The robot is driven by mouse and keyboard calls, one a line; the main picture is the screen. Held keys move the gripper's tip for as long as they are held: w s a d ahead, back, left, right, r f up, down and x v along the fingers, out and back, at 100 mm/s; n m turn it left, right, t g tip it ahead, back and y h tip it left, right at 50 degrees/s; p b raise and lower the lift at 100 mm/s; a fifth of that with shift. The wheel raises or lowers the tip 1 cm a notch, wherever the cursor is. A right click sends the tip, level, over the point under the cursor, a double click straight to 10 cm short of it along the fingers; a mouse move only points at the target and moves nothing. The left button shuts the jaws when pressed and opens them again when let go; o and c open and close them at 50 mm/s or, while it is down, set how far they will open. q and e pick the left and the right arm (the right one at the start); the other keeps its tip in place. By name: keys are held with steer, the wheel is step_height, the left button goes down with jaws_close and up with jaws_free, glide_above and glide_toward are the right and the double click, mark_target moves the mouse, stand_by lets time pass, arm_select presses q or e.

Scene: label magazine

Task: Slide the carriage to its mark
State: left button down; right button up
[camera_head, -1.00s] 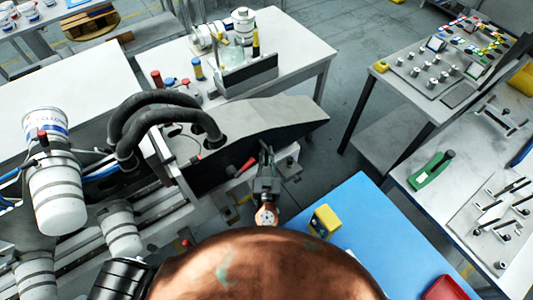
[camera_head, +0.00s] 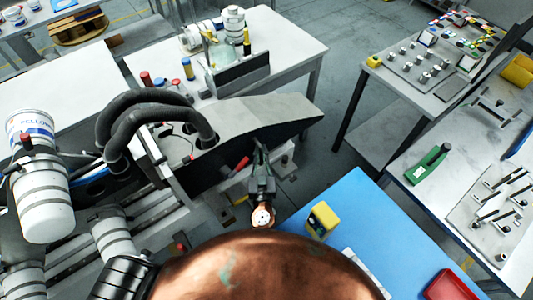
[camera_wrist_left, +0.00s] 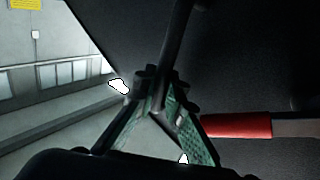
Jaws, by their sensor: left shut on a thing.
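My left gripper (camera_head: 260,150) is at the side of a dark machine housing with a grey sloping top (camera_head: 262,112). In the left wrist view its green-padded fingers (camera_wrist_left: 157,92) come together on a thin dark bar (camera_wrist_left: 178,40) that runs upward. The gripper is shut on this bar; whether the bar belongs to the carriage I cannot tell. A red handle (camera_wrist_left: 235,125) is just right of the fingers, apart from the grip; it also shows in the head view (camera_head: 241,163). No mark for the carriage can be made out. My right gripper is out of view.
A blue mat (camera_head: 375,225) with a yellow block (camera_head: 322,220) is to the right of the gripper. Black hoses (camera_head: 150,112) arch over the machine at left. A tool bench (camera_head: 420,205) stands at far right. Open floor (camera_head: 340,60) lies behind.

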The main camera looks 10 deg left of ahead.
arm_select(q)
steer(key=shift+w+d+r, duration=0.1)
steer(key=shift+w+d, duration=0.05)
steer(key=shift+d, duration=0.05)
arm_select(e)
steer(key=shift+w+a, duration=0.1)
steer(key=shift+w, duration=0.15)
arm_select(q)
steer(key=c, duration=2)
jaws_free()
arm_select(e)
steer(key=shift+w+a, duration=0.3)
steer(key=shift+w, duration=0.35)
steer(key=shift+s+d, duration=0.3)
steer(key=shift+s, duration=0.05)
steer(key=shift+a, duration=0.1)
arm_select(q)
steer(key=v, duration=1.2)
steer(key=shift+a, duration=0.1)
